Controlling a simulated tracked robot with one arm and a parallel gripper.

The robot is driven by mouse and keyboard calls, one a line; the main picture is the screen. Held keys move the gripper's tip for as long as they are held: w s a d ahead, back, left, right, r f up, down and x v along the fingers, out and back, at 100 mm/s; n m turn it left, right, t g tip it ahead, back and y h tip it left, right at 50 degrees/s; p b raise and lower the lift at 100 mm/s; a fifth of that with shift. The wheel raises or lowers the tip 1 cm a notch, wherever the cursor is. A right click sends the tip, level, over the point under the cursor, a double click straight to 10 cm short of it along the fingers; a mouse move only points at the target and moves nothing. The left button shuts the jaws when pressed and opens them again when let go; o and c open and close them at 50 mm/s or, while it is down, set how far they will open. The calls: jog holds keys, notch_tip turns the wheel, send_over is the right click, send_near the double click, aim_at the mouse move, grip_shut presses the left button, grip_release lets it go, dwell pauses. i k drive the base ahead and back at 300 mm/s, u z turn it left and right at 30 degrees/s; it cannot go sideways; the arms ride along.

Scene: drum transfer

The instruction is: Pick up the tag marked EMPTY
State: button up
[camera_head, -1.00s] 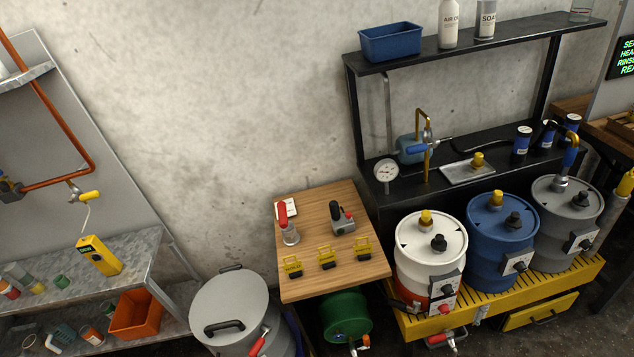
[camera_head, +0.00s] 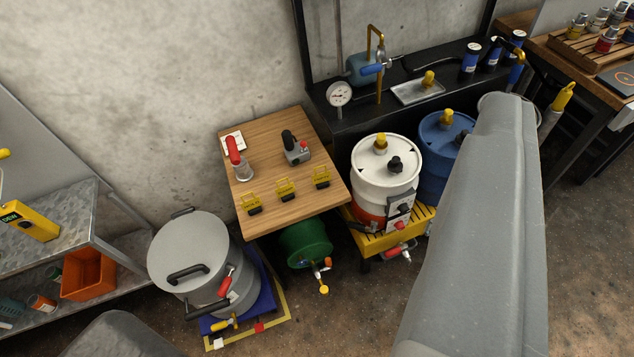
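Three small yellow tags with black bases stand in a row along the front of a wooden table. They are the left tag (camera_head: 251,203), the middle tag (camera_head: 286,188) and the right tag (camera_head: 321,177). Their lettering is too small to read, so I cannot tell which is marked EMPTY. All three stand apart on the wooden table top (camera_head: 270,149). My gripper does not show; only large grey parts of my arm are in view, at the right and bottom left, away from the tags.
Behind the tags stand a red-handled tool (camera_head: 236,157) and a grey device with a black knob (camera_head: 296,148). A grey lidded drum (camera_head: 190,250) is left of the table and a green drum (camera_head: 306,243) below. A white drum (camera_head: 383,170) and a blue drum (camera_head: 441,150) stand right.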

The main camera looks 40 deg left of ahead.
aim_at(321, 180)
jog(key=u, duration=0.05)
jog(key=i, duration=1)
jog(key=z, duration=0.1)
